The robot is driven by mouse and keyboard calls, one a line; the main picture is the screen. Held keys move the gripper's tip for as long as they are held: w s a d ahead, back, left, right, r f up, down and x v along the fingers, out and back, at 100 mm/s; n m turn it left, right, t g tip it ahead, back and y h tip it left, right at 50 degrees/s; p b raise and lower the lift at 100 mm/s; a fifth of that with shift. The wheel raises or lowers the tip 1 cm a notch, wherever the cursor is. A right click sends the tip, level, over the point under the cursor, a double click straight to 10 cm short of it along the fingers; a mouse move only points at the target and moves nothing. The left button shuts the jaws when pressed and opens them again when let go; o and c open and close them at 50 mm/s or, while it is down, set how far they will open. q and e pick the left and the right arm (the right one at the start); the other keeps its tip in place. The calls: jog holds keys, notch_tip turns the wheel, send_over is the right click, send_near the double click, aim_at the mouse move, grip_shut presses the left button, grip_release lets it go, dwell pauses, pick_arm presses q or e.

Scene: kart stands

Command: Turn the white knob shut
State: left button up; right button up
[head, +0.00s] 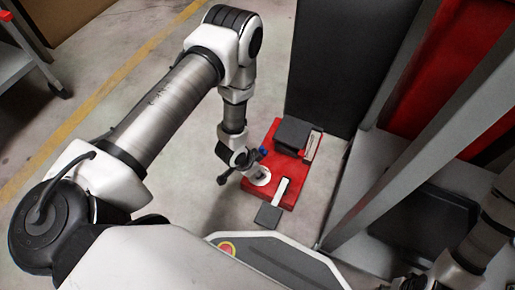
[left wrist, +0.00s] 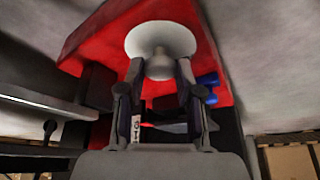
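The white knob (left wrist: 160,45) is a round disc with a rounded nub at its centre, mounted on a red unit (left wrist: 100,32). In the head view the white knob (head: 258,177) is partly hidden by my left gripper (head: 236,172), which reaches it from the left. In the left wrist view my left gripper (left wrist: 160,68) has its two fingertips on either side of the nub, very close to it. Whether both fingers touch the nub is not clear. My right arm shows at the lower right of the head view, with its gripper mostly cut off.
The red unit (head: 292,199) stands low beside a tall dark panel (head: 345,60) and carries dark grey blocks (head: 291,133) and a white strip. Blue parts (left wrist: 206,88) sit beside the knob. A grey metal frame (head: 420,125) rises on the right. Floor left of the unit is clear.

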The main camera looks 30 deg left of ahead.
pick_arm(q)
grip_shut()
jog(key=n+y+p, duration=0.1)
jog(key=n+p, duration=0.2)
jog(key=shift+d+r, duration=0.15)
jog(key=n+y+p, duration=0.1)
jog(key=n, duration=0.1)
jog(key=n+y+p, duration=0.1)
jog(key=n+p, duration=0.1)
jog(key=shift+d+n+t, duration=0.15)
jog(key=shift+n+t, duration=0.25)
jog(key=n+y+p, duration=0.1)
jog(key=n, duration=0.2)
jog(key=shift+d+n, duration=0.1)
jog(key=shift+n, duration=0.2)
jog(key=n+y, duration=0.1)
jog(key=n, duration=0.1)
jog(key=n+g, duration=0.1)
jog(key=n, duration=0.1)
jog(key=shift+w+d+f+y+p, duration=0.1)
jog(key=shift+f+y+p, duration=0.1)
jog(key=shift+y+p, duration=0.15)
jog(key=shift+n+g, duration=0.3)
